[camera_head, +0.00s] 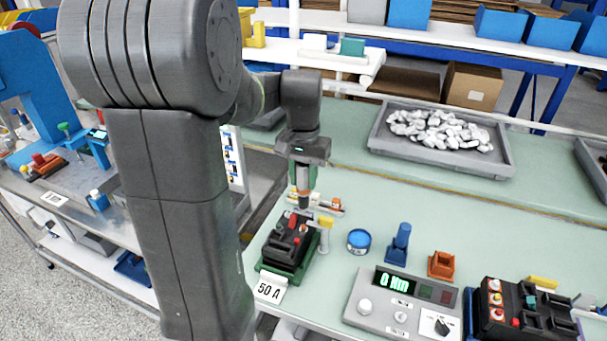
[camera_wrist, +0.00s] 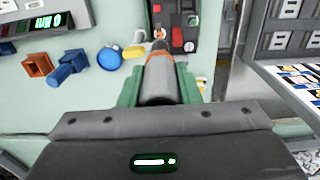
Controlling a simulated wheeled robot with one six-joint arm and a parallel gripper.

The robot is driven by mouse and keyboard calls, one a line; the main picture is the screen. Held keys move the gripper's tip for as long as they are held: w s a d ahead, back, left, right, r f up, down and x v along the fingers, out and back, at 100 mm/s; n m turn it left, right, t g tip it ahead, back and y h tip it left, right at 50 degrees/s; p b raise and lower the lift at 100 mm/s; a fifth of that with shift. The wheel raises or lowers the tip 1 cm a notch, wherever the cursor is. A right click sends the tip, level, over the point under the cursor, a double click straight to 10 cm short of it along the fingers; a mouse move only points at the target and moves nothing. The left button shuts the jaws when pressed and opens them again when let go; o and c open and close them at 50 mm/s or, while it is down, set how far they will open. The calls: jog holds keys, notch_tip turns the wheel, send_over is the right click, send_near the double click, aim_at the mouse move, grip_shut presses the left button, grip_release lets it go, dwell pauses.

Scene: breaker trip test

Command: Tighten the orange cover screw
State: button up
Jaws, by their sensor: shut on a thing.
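My gripper (camera_head: 303,168) is shut on a driver tool (camera_head: 304,198) with a grey body and an orange band, pointing down. In the wrist view the tool (camera_wrist: 158,82) sits between green fingers and points at the breaker. The black breaker (camera_head: 284,243), with red parts, lies in a green holder (camera_head: 290,273) behind a "50 A" sign. It also shows in the wrist view (camera_wrist: 178,12). The tool tip is over or near the breaker's far end; I cannot tell whether it touches. The orange cover screw is not clearly seen; the tool may hide it.
A torque meter (camera_head: 385,312) reads "0 Nm". A blue round container (camera_head: 359,241), a blue stand (camera_head: 400,245) and an orange block (camera_head: 441,265) stand right of the breaker. A second black device (camera_head: 522,312) is at the right. A grey tray (camera_head: 505,167) of pale pieces lies behind.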

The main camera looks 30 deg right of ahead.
aim_at(303, 200)
jog(key=shift+f+b, duration=1.8)
jog(key=shift+f, duration=1.3)
jog(key=shift+f, duration=0.75)
dwell(0.7)
jog(key=shift+r, duration=0.1)
dwell(0.9)
jog(key=shift+r+p, duration=2.45)
jog(key=shift+r, duration=0.5)
